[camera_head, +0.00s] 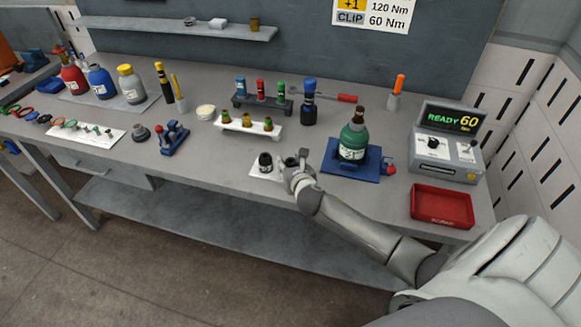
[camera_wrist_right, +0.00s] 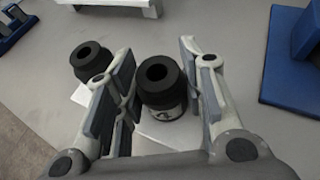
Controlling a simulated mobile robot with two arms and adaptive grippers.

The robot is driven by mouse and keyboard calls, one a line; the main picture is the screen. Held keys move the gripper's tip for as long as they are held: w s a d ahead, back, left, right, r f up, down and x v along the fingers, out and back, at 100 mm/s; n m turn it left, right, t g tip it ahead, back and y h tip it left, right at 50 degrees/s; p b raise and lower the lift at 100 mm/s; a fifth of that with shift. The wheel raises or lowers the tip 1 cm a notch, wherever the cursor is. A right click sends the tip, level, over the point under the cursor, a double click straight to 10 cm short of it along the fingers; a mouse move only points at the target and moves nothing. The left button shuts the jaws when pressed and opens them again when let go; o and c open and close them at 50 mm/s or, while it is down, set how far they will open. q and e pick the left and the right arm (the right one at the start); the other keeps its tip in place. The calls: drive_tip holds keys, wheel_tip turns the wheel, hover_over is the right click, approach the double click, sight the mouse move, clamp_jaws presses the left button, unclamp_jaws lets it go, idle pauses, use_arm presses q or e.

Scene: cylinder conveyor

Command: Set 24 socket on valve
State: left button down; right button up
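Two black sockets stand upright on a white mat. In the right wrist view, one socket (camera_wrist_right: 162,88) stands between the fingers of my right gripper (camera_wrist_right: 158,58); its pale label is partly legible, with what looks like a 4. The other socket (camera_wrist_right: 92,61) stands outside the left finger; the head view also shows it (camera_head: 265,162) on the mat (camera_head: 256,173). My right gripper (camera_head: 296,164) is open at the mat, fingers around the first socket, which it hides in the head view. A green cylinder (camera_head: 353,143) with a brass valve (camera_head: 359,116) stands on a blue base (camera_head: 338,168). My left gripper is out of view.
A red tray (camera_head: 441,206) and a grey READY 60 box (camera_head: 448,146) are at the right. A white rack (camera_head: 247,125) and a dark rack (camera_head: 262,104) stand behind the mat. Other cylinders (camera_head: 101,82) are at the far left.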

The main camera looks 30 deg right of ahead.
drive_tip(key=c, duration=0.6)
drive_tip(key=shift+r, duration=0.1)
